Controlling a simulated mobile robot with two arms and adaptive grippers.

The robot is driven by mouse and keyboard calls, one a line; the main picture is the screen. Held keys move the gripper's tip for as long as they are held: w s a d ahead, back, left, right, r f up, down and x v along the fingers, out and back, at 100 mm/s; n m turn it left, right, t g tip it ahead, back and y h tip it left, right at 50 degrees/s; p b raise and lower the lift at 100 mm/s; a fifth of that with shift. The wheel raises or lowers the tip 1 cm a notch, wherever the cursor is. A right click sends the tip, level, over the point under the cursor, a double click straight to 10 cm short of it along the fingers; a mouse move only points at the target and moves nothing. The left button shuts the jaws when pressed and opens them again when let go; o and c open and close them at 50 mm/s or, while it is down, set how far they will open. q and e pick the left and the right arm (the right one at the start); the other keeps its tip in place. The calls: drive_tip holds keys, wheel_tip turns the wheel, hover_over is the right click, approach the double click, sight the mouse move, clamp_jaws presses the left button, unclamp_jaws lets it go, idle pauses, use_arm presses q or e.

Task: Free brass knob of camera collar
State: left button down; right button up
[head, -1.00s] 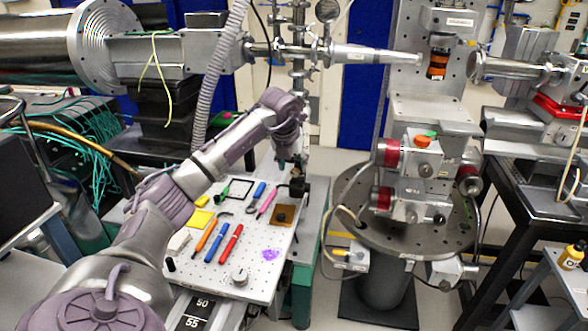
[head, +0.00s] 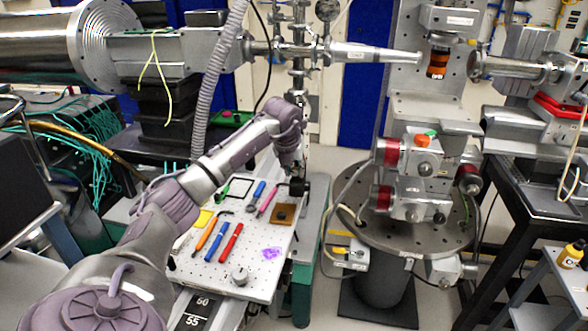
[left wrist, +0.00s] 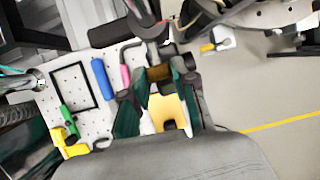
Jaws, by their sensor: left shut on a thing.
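My left gripper (head: 291,172) is low over the back right of the breadboard, at the black camera (head: 302,187) on its post. In the left wrist view its dark fingers (left wrist: 160,85) stand either side of a brownish, brass-coloured patch and a yellow piece. The gripper is shut on what appears to be the brass knob of the camera collar. The knob itself and the collar are mostly hidden by the fingers, so the exact contact cannot be made out. My right gripper is not in view.
The white breadboard (head: 212,272) holds pens, a blue tool, a pink tool, a black frame (left wrist: 75,87) and an amber plate (head: 283,213). A round sample stage (head: 385,235) stands to the right. A beam pipe (head: 375,53) crosses above.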

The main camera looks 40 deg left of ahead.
use_arm(q)
drive_tip(key=t+h+b, duration=0.1)
drive_tip(key=h+b, duration=0.1)
drive_tip(key=h, duration=0.1)
drive_tip(key=shift+s+a+f+n+t, duration=0.15)
drive_tip(key=shift+a+n+t, duration=0.2)
drive_tip(key=shift+n+t, duration=0.05)
drive_tip(key=shift+a+n+t+h+b, duration=0.1)
drive_tip(key=shift+n+t+h+b, duration=0.2)
drive_tip(key=shift+t+h+b, duration=0.6)
drive_tip(key=shift+h, duration=0.3)
drive_tip(key=c, duration=0.9)
unclamp_jaws()
drive_tip(key=shift+s, duration=0.1)
drive_tip(key=v, duration=1.2)
